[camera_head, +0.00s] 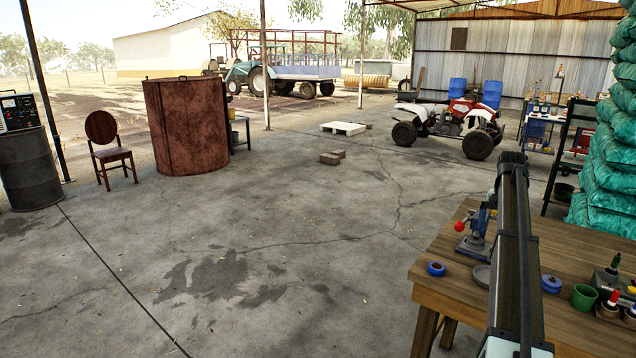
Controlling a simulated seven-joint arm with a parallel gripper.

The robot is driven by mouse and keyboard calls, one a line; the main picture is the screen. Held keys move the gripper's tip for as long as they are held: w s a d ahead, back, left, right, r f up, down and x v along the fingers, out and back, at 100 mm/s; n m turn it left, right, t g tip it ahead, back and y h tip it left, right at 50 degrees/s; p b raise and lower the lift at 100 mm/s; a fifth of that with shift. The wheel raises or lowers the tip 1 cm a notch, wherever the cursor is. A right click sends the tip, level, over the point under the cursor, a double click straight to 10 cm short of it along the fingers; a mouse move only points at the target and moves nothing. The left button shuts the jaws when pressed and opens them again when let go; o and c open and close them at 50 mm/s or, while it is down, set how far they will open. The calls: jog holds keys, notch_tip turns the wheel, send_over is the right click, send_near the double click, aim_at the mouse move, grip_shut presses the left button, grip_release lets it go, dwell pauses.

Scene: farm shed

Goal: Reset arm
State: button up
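A long grey and black part that looks like my own arm crosses the right side of the view, rising from the bottom edge in front of a wooden workbench (450,292). No gripper fingers can be made out, so I cannot see whether my gripper holds anything. The arm part hides a strip of the bench top behind it.
The bench holds a small press with a red knob (477,230), a blue tape roll (436,268), a green cup (583,297) and other small items. Stacked green sacks (608,165) stand behind. Concrete floor (260,270) lies open to the left.

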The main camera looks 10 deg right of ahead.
jog(key=s+a+f+g+h, duration=0.15)
jog(key=s+a+h, duration=0.35)
jog(key=a, duration=0.8)
jog(key=w+a+f+n+t+h, duration=0.1)
jog(key=w+a+f, duration=0.25)
jog(key=a, duration=0.35)
jog(key=w+a+f+n+t+h, duration=0.1)
jog(key=w+a+f, duration=0.1)
jog(key=a+f, duration=0.35)
jog(key=s+a+f+n, duration=0.1)
jog(key=a+f+n, duration=0.2)
jog(key=a+f, duration=0.65)
jog(key=s+a+f+n+g+y, duration=0.1)
jog(key=s+a+f+y, duration=0.15)
jog(key=s+f, duration=0.95)
jog(key=s+a+f+n+g+y, duration=0.15)
jog(key=s+a+f, duration=0.45)
jog(key=f, duration=1)
jog(key=s+a+f+g+y, duration=0.1)
jog(key=s+f, duration=0.3)
jog(key=s, duration=0.7)
jog(key=s+a+f+n+g+y, duration=0.1)
jog(key=s+f, duration=0.4)
jog(key=s, duration=0.7)
jog(key=s+a+f+g+y, duration=0.1)
jog(key=s+f, duration=0.4)
jog(key=s, duration=0.7)
jog(key=shift+a+g, duration=0.8)
jog(key=shift+a, duration=0.2)
